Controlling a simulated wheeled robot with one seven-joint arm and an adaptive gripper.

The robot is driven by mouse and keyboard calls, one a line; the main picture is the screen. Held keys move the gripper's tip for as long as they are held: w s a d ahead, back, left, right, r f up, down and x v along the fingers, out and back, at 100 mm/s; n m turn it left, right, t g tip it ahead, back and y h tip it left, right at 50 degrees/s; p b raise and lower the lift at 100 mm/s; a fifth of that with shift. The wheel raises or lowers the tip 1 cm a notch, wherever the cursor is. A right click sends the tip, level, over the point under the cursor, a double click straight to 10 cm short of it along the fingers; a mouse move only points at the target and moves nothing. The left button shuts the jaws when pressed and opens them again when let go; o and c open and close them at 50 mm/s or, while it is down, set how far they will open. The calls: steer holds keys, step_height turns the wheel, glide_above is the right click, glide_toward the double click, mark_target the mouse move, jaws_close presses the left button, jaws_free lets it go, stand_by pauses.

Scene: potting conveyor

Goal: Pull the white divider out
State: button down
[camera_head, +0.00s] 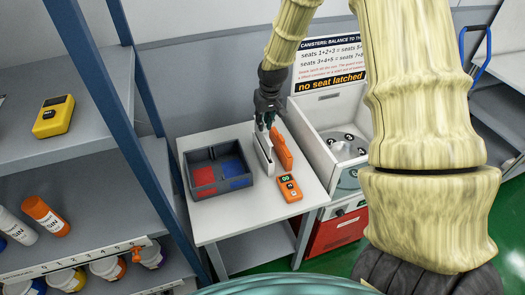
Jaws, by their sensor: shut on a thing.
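My gripper (265,125) is over the small white table, pointing down, and is shut on the top of the white divider (263,153). The divider is upright, a thin white panel. An orange panel (282,152) stands close along its right side. Whether the divider's lower edge touches the table or a slot is too small to tell. To the left is a dark grey box (214,154) with red and blue compartment floors.
An orange handheld device (289,188) lies at the front right of the white table (235,217). A white machine with a round rotor (345,147) stands to the right. Shelves with a yellow device (53,117) and bottles (45,215) are at left, behind a blue post (107,105).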

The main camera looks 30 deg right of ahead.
steer(key=shift+r, duration=0.25)
stand_by(0.3)
steer(key=shift+w+p+v, duration=0.25)
steer(key=shift+p+v, duration=0.75)
steer(key=shift+v, duration=0.15)
steer(key=shift+r, duration=0.3)
steer(key=shift+w+p+v, duration=0.25)
steer(key=shift+p+v, duration=0.7)
steer(key=shift+v, duration=0.15)
steer(key=shift+w+v, duration=0.2)
steer(key=shift+v, duration=0.9)
steer(key=shift+w+v, duration=0.25)
steer(key=shift+v, duration=0.8)
steer(key=shift+r, duration=0.1)
